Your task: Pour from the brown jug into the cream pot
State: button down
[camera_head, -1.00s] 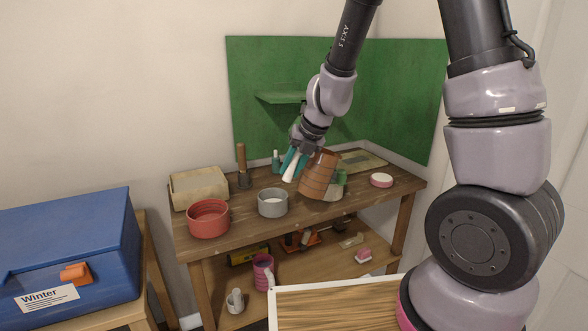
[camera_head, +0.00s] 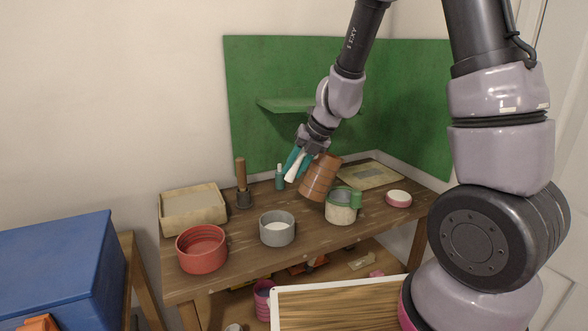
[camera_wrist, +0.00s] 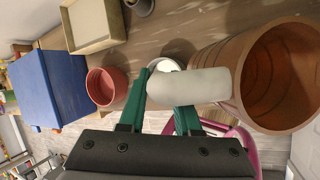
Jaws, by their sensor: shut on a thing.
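The brown jug (camera_head: 320,177) is held in the air, tilted, above the workbench. Its white handle (camera_wrist: 190,88) lies between the teal fingers of my gripper (camera_head: 298,163), which are shut on it. The jug's round mouth faces the wrist camera (camera_wrist: 280,75); I see no contents inside. The cream pot (camera_head: 340,214), with green on its rim and side, stands upright on the bench, just below and right of the jug in the head view. I cannot tell whether the jug is over its opening. No stream shows.
A grey pot (camera_head: 277,231) with white inside, a red pot (camera_head: 202,255), a cream box (camera_head: 190,212), a wooden-handled tool (camera_head: 241,180), a teal bottle (camera_head: 280,178) and a pink-and-white dish (camera_head: 398,199) stand on the bench (camera_head: 240,258). A green board (camera_head: 270,75) stands behind.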

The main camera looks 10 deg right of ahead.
aim_at(319, 155)
jog(key=y, duration=0.1)
jog(key=d+y, duration=0.1)
jog(key=y, duration=0.1)
jog(key=r+m+g+y, duration=0.1)
jog(key=shift+w+d+y, duration=0.35)
jog(key=shift+w+y, duration=0.05)
jog(key=d+y, duration=0.1)
jog(key=d+m+y, duration=0.1)
jog(key=shift+w+d+r+y, duration=0.15)
jog(key=shift+w+d+y, duration=0.05)
jog(key=shift+w+y, duration=0.2)
jog(key=shift+s+a+r, duration=0.15)
jog(key=shift+s+a, duration=0.05)
jog(key=shift+d, duration=0.1)
jog(key=shift+w+d+r+g+y, duration=0.1)
jog(key=shift+d+g+y, duration=0.1)
jog(key=shift+g+y, duration=0.15)
jog(key=shift+w+d+r+y, duration=0.2)
jog(key=shift+d+r+y, duration=0.45)
jog(key=shift+d+y, duration=0.1)
dwell(1.7)
jog(key=shift+w+d+r+m+y, duration=0.25)
jog(key=shift+d+r+y, duration=0.1)
jog(key=shift+d+y, duration=0.2)
jog(key=shift+w+d+r+m+y, duration=0.1)
jog(key=shift+d+r+m+y, duration=0.25)
jog(key=shift+d, duration=0.3)
dwell(2.3)
